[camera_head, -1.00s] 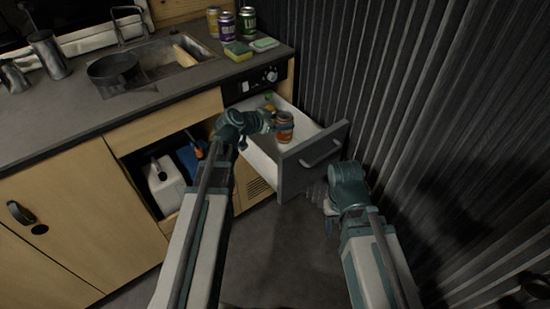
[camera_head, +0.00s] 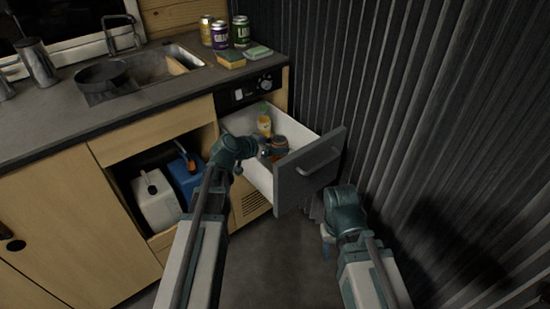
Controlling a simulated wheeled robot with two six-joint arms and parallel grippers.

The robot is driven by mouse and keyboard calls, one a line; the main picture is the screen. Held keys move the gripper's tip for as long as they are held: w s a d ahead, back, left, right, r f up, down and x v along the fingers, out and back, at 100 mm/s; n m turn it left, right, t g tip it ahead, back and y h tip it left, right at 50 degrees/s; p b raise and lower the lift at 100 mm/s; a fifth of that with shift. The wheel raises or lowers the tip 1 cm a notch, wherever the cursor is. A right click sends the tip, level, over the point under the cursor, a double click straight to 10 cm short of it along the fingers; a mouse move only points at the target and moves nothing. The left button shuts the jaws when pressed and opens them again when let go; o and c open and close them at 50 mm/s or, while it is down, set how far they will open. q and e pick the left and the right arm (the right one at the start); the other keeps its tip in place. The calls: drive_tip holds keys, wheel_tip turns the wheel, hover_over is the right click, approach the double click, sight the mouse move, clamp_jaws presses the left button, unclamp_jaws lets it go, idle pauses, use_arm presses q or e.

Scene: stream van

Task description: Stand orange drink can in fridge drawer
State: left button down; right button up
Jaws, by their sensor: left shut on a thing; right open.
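The orange drink can (camera_head: 279,147) is in the open fridge drawer (camera_head: 312,171), near its front panel. My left gripper (camera_head: 268,150) reaches over the drawer's left side and is shut on the can. The can looks upright; its lower part is hidden, so I cannot tell whether it touches the drawer floor. My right gripper (camera_head: 328,236) is open and empty, in front of the drawer and to its right, low over the floor.
A yellow-orange bottle (camera_head: 264,122) stands in the drawer behind the can. Yellow, purple and green cans (camera_head: 220,36) and sponges (camera_head: 231,60) are on the counter (camera_head: 150,101). White (camera_head: 155,199) and blue (camera_head: 187,176) jugs stand in the open cupboard. A corrugated wall is at right.

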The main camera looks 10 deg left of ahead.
sight(273, 157)
use_arm(q)
drive_tip(key=shift+f+b, duration=1.75)
drive_tip(key=shift+f, duration=0.1)
drive_tip(key=shift+f+b, duration=0.6)
drive_tip(key=shift+b, duration=0.05)
unclamp_jaws()
drive_tip(key=shift+r, duration=0.1)
